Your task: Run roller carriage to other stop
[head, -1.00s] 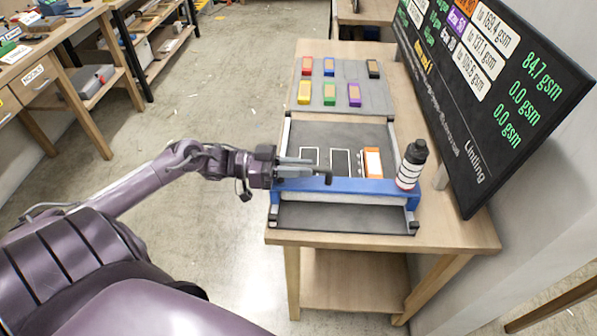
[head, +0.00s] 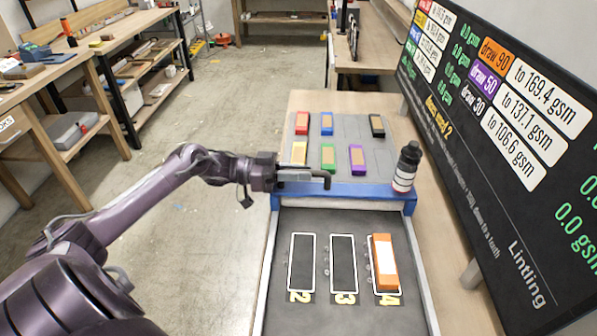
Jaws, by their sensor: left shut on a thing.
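The blue roller carriage (head: 345,196) lies across the far end of the dark printing bed (head: 330,225), close to the grey mat. A black handle (head: 322,174) sticks up near its left part. My left gripper (head: 297,177) is shut on this handle, coming in from the left. A black bottle with a white and red label (head: 405,168) stands upright at the carriage's right end. An orange block with a white patch (head: 384,262) lies on the bed at the outline marked 4. The outlines marked 2 and 3 are empty. My right gripper is out of view.
Beyond the carriage, a grey mat (head: 343,128) holds several coloured blocks, some close to the carriage. A dark display board (head: 490,130) rises along the right. Open floor (head: 200,230) lies left of the wooden table (head: 300,101).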

